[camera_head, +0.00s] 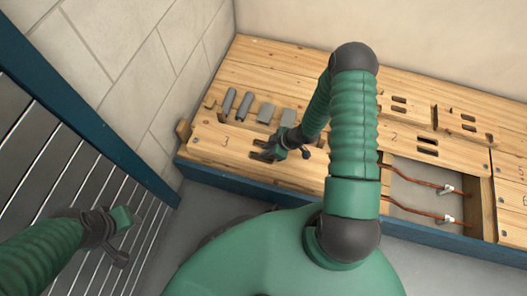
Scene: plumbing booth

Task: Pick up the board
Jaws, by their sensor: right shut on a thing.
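The board marked 3 (222,148) is a pale wooden plank at the front left of the wooden platform. It appears to lie flat in line with the planks around it. My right gripper (264,155) is at the dark slots in this board and is shut on it. The jaw tips and part of the slots are hidden by the gripper. My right arm covers the board's right end. My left gripper (121,232) hangs over the grey slatted surface at the left, away from the board; its jaw opening is unclear.
Grey pieces (265,113) lie behind the board. An open bay at right shows copper pipes (418,206) with valves. Boards marked 2 (397,139) and others lie around it. A tiled wall (140,60) and blue rail (80,110) bound the left.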

